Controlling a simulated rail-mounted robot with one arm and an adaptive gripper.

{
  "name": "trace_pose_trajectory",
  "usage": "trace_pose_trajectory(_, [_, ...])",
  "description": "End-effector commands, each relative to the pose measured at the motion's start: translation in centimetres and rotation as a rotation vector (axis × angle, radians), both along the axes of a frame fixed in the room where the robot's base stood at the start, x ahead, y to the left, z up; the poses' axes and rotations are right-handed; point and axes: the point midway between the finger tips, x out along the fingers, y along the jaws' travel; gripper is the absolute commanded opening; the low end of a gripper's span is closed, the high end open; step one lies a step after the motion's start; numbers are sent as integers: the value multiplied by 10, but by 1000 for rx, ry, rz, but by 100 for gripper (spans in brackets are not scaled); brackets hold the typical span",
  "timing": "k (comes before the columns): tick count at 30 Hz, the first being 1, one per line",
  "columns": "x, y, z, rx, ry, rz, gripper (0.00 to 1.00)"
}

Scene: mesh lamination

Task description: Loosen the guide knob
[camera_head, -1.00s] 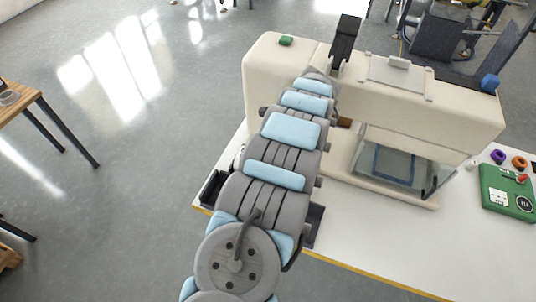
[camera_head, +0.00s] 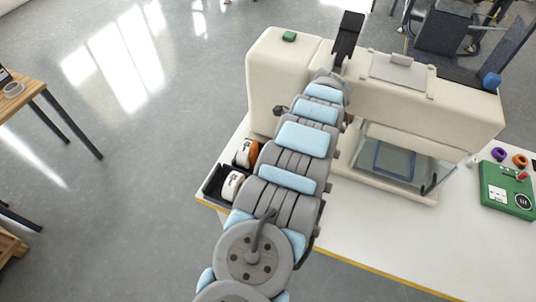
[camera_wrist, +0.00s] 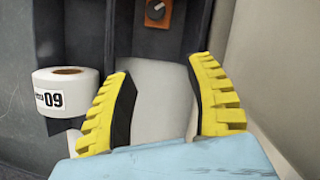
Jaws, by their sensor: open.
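A pale surface shows behind the gap. In the head view my arm reaches up to the cream machine (camera_head: 450,108), and my gripper is hidden.
A white roll (camera_wrist: 66,90) marked 09 stands left of the fingers. A black tray (camera_head: 212,184) with white rolls lies beside my arm. A dark upright part (camera_head: 348,36) stands on the machine. A green box (camera_head: 507,190) is at the right of the white table (camera_head: 350,232).

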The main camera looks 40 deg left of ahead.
Motion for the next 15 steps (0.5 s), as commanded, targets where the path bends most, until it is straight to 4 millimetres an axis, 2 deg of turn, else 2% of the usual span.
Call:
trace_pose_trajectory(4, [7, -6, -4, -14, -6, -26, 55])
trace_pose_trajectory(15, [16, -7, 9, -8, -11, -122, 55])
